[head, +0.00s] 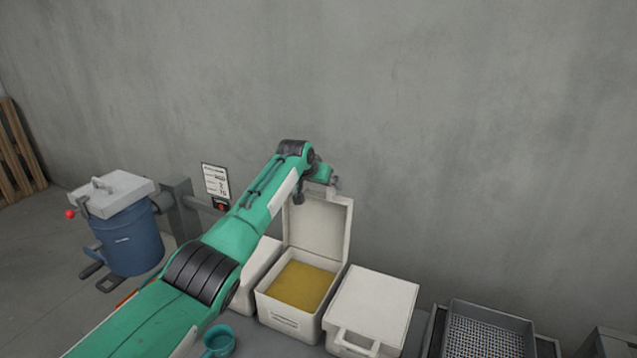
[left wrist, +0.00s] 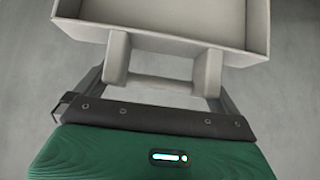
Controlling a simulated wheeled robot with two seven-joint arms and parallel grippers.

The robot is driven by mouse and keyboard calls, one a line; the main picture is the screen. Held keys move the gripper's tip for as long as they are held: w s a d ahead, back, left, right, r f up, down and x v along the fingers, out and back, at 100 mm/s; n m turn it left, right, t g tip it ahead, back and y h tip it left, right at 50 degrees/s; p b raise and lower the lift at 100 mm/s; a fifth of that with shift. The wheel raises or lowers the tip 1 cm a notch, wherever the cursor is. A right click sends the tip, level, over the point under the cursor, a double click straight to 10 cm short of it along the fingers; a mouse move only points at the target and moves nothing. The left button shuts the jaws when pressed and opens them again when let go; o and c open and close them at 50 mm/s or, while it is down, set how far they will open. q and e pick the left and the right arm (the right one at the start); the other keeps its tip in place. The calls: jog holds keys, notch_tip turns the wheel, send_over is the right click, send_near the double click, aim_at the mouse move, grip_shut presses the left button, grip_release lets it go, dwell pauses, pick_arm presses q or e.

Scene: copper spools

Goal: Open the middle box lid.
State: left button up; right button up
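The middle box (head: 285,316) is cream with a yellow-gold filling (head: 302,286). Its lid (head: 318,228) stands upright at the back, open. My left arm reaches over from the left, and my left gripper (head: 334,186) is at the lid's top edge, small and partly hidden in the head view. In the left wrist view, the lid (left wrist: 190,45) fills the top, with its handle (left wrist: 160,90) pointing toward my gripper. The fingers (left wrist: 160,82) are spread wide, one at each side of the handle; I cannot tell whether they touch it. My right gripper is not in view.
A closed cream box (head: 372,305) stands to the right, and another box (head: 257,268) is partly hidden behind my arm at left. A teal cup (head: 219,342) is in front. A mesh tray (head: 484,330) is at right. A blue drum (head: 128,242) stands far left. A grey wall is behind.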

pick_arm(q)
jog(key=b+v, duration=0.4)
jog(key=v, duration=0.9)
jog(key=shift+s+a+r, duration=0.15)
jog(key=shift+s+r, duration=0.05)
jog(key=shift+r, duration=0.15)
